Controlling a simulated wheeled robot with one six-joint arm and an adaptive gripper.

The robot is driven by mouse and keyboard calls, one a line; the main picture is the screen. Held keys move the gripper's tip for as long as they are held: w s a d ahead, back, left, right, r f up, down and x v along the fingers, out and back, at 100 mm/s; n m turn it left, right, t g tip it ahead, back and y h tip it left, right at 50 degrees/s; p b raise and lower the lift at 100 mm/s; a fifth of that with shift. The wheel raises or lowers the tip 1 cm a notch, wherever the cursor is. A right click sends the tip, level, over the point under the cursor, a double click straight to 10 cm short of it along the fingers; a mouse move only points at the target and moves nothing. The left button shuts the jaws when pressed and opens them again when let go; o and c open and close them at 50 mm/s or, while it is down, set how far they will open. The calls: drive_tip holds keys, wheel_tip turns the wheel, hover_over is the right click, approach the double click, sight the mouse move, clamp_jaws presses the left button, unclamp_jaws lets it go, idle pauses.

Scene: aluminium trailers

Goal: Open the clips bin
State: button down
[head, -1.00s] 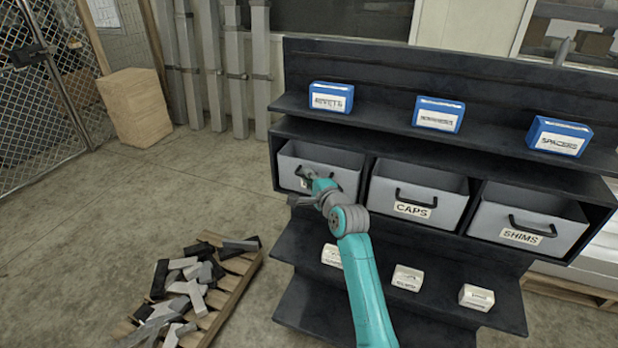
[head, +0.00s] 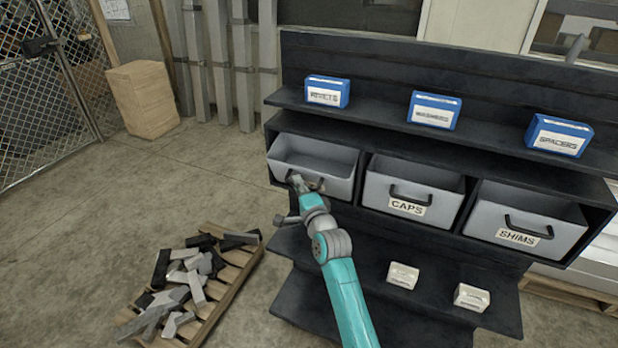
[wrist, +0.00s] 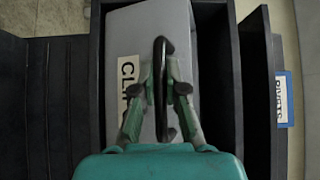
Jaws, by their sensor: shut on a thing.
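The clips bin (head: 310,163) is a grey bin at the left end of the middle row of a dark shelf unit. It sticks out a little from its bay and looks empty inside. In the wrist view, its front (wrist: 172,40) carries a white label (wrist: 128,85) beginning "CL", partly hidden by a finger. A black handle (wrist: 163,60) runs across the front. My gripper (head: 298,182) is at the handle, and in the wrist view its two fingers (wrist: 163,88) are closed on the handle from both sides.
The caps bin (head: 375,190) and shims bin (head: 485,215) sit to the right in the same row. Blue boxes (head: 435,98) stand on the shelf above, white boxes (head: 403,270) below.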

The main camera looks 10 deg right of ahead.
drive_tip(key=shift+s+a+f, duration=0.3)
drive_tip(key=shift+s+f, duration=0.1)
drive_tip(key=shift+f, duration=0.4)
drive_tip(key=shift+s+a+f, duration=0.25)
drive_tip(key=shift+s+f, duration=0.15)
drive_tip(key=shift+f, duration=0.4)
drive_tip(key=shift+s+a+f, duration=0.3)
drive_tip(key=shift+s+f, duration=0.1)
drive_tip(key=shift+f, duration=0.4)
drive_tip(key=c, duration=1.2)
unclamp_jaws()
drive_tip(key=s+d, duration=0.2)
drive_tip(key=s, duration=1)
drive_tip(key=shift+f, duration=0.25)
